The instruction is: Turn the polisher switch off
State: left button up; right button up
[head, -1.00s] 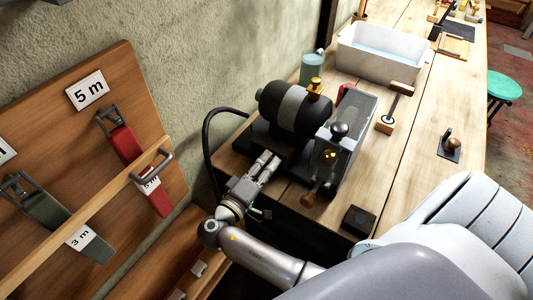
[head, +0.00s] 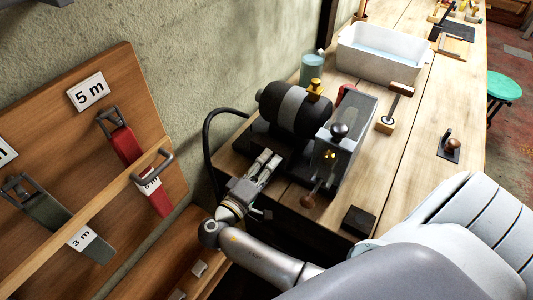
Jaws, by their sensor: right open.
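The polisher (head: 295,110), a black motor with a grey band and a brass fitting on top, stands on the bench. Beside it is a grey housing (head: 355,125) with a dark round knob (head: 339,131). A lever with a copper-coloured knob (head: 308,200) projects at its near end. I cannot tell for certain which of these is the switch. My right gripper (head: 268,162) is open and empty, at the bench's near edge, left of the lever and in front of the motor. It looks apart from the lever. My left gripper does not show.
A black cable (head: 208,140) loops left of the motor. A small dark block (head: 358,221) lies near the front edge. A white basin (head: 385,55), a glass of bluish liquid (head: 312,68) and a wooden-handled tool (head: 398,92) stand farther back. Straps hang on a wooden board (head: 85,130) at left.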

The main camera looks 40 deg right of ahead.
jog(key=shift+s+a, duration=0.1)
jog(key=shift+a, duration=0.15)
jog(key=v, duration=0.7)
dwell(0.4)
